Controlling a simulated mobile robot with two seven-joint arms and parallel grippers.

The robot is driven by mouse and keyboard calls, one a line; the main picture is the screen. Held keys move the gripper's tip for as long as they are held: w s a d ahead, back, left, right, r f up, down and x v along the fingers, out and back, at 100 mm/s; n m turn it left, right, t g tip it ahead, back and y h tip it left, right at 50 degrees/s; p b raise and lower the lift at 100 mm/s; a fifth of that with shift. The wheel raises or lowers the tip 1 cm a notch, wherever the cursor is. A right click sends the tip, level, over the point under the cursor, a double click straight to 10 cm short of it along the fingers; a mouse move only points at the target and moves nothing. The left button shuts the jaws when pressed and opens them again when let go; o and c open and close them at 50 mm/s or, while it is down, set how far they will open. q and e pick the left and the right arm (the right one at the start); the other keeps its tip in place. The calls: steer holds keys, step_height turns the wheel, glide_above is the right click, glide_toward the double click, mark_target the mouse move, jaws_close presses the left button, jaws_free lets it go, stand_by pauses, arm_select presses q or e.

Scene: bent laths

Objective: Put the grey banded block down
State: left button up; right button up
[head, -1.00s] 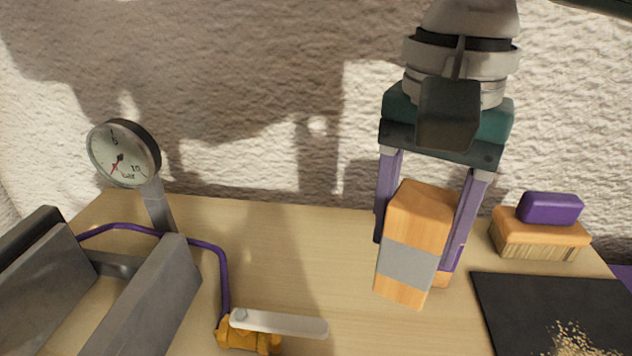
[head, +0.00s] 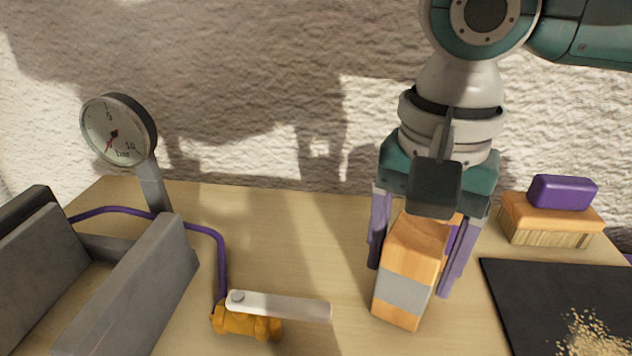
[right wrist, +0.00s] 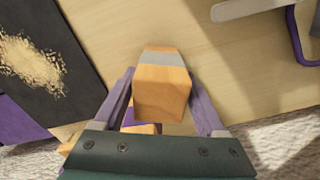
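The grey banded block (head: 403,290), orange wood with a grey band, stands roughly upright between the fingers of my right gripper (head: 420,275). Its foot appears to rest on the wooden table (head: 290,245). In the right wrist view the block (right wrist: 161,95) is between the two purple fingers (right wrist: 160,90), which look spread slightly wider than it. My right gripper looks open around the block. Any light contact at a finger is hard to see. My left gripper is not in view.
A purple-topped brush (head: 548,224) and a dark mat (head: 510,300) with crumbs lie right. A white-handled valve (head: 282,307), gauge (head: 113,133) and grey channel (head: 135,285) are left.

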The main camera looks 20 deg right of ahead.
steer(key=shift+o, duration=1.2)
step_height(320, 180, up, 11)
steer(key=p, duration=0.5)
steer(key=shift+r+p, duration=0.1)
steer(key=shift+p, duration=0.3)
steer(key=shift+r, duration=0.55)
